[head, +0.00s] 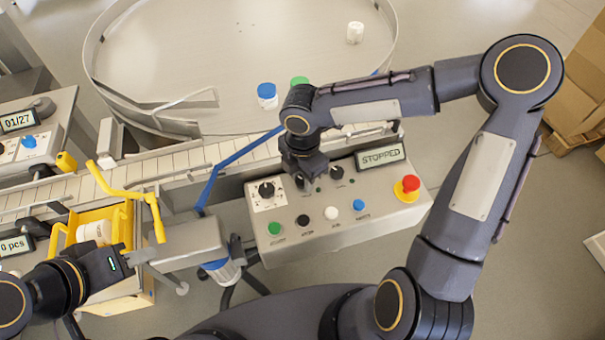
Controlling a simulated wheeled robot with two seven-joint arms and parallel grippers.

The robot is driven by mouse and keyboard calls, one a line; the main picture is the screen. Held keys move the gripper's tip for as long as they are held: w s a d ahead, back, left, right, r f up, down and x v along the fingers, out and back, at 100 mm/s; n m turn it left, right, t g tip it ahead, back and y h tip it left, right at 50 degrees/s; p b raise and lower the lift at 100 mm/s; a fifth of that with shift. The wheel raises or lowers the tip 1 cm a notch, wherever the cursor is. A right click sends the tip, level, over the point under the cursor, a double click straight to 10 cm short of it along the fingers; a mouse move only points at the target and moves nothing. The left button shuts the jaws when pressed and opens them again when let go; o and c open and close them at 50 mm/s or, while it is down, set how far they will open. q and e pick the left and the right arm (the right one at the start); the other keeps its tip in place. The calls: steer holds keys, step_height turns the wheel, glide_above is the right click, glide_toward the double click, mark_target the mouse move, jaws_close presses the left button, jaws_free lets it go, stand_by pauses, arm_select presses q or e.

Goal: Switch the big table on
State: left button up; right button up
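The big round table (240,85) with a raised metal rim fills the top of the head view. A grey control panel (345,230) stands below it. Its display (381,156) reads "STOPPED". The panel has a left black knob (266,189) on a white plate, a second black knob (337,173), a row of green, black, white and blue buttons, and a red emergency stop (408,188) on yellow. My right gripper (304,184) points down over the panel between the two knobs; its fingertips are hard to make out. My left gripper (140,256) is beside a yellow crate; its finger gap is unclear.
A blue-lidded jar (267,96), a green-lidded jar and a white jar (355,33) stand on the table. A conveyor (150,168) runs along its near side, with blue and yellow bars around it. The yellow crate (97,222) holds a white container. Cardboard boxes (580,90) are at right.

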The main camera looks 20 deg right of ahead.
steer(key=c, duration=0.3)
